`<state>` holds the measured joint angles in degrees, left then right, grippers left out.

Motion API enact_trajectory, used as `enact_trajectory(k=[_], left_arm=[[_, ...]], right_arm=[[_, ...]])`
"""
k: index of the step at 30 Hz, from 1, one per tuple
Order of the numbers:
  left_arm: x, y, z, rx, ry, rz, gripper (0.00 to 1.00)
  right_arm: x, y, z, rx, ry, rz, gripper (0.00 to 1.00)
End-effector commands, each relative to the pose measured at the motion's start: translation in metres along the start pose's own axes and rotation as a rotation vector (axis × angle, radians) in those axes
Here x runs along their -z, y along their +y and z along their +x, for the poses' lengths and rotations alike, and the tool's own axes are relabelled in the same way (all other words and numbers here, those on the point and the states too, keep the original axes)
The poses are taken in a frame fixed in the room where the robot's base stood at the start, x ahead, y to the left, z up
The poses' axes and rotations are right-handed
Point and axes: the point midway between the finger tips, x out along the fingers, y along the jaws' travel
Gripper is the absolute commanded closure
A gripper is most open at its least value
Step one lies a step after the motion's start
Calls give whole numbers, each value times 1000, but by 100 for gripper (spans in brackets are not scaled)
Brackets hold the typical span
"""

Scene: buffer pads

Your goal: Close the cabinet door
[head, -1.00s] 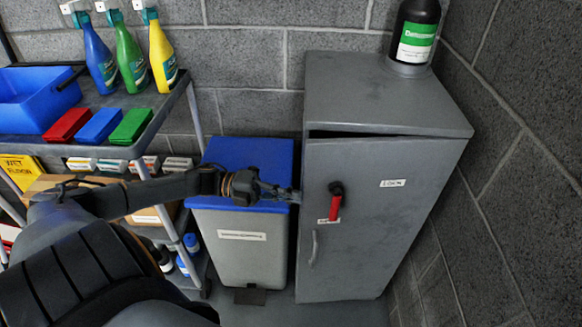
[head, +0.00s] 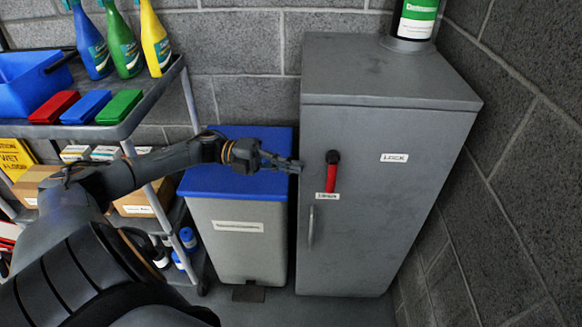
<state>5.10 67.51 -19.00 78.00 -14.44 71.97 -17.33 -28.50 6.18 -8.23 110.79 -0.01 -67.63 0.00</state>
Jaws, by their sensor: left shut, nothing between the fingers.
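The grey cabinet (head: 400,69) stands against the back wall near the right corner. Its door (head: 375,230) sits flush with the body, with no gap showing along the top edge. The door carries a red lever (head: 331,176) hanging down, a grey pull handle (head: 311,227) and small labels. My left gripper (head: 297,166) is shut and empty, at the door's left edge near the red lever. I cannot tell whether its fingertips touch the door. My right gripper is not in view.
A grey bin (head: 240,245) with a blue lid stands left of the cabinet, under my left forearm. A shelf cart (head: 150,105) with spray bottles, colored pads and a blue tub is at the left. A dark bottle (head: 415,18) stands on the cabinet.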

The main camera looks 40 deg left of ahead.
Motion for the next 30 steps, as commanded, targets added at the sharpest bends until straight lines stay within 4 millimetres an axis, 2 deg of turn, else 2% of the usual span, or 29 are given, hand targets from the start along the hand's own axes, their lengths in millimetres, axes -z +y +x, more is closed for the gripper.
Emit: enact_trajectory(k=[1, 17, 27, 30], left_arm=[[-10, -6, -5, 1, -32, 11, 100], [-12, -9, -10, 1, -33, 15, 100], [-2, -5, -60, -4, -11, 9, 100], [0, -5, -69, -3, -5, 9, 100]], right_arm=[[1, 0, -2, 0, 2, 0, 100], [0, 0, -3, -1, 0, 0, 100], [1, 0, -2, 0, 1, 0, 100], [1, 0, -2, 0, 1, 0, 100]])
